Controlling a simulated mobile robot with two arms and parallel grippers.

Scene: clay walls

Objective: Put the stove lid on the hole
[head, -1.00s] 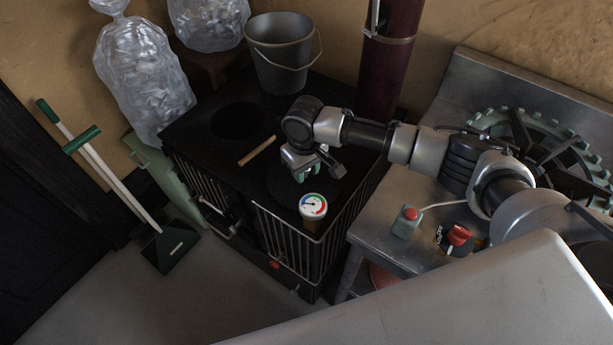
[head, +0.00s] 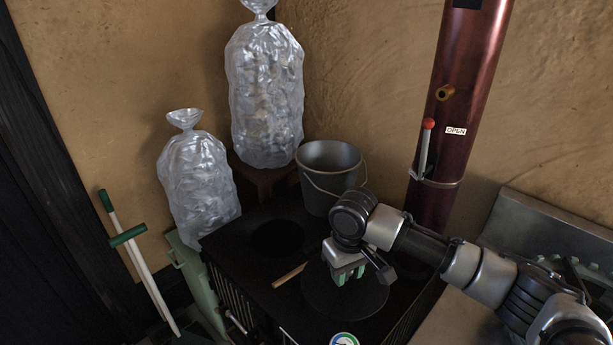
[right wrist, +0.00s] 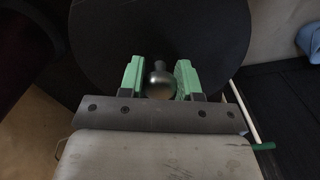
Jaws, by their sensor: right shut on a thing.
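The stove lid (head: 372,301) is a flat dark disc over the right part of the black stove top (head: 237,250). My right gripper (head: 349,275), with green fingers, is above it and shut on its knob. In the right wrist view the round metal knob (right wrist: 158,82) sits between the green fingers, with the lid (right wrist: 100,45) spreading behind. I cannot tell whether the lid touches the stove top or hangs just above it. The open round hole (head: 277,238) is to the left of the lid, in front of the bucket. My left gripper is not in view.
A wooden stick (head: 289,275) lies between hole and lid. A grey bucket (head: 328,180) stands behind them. A dark red pipe (head: 462,110) with a lever rises at the right. Filled clear bags (head: 265,90) stand at the back left. A gauge (head: 344,339) shows at the bottom edge.

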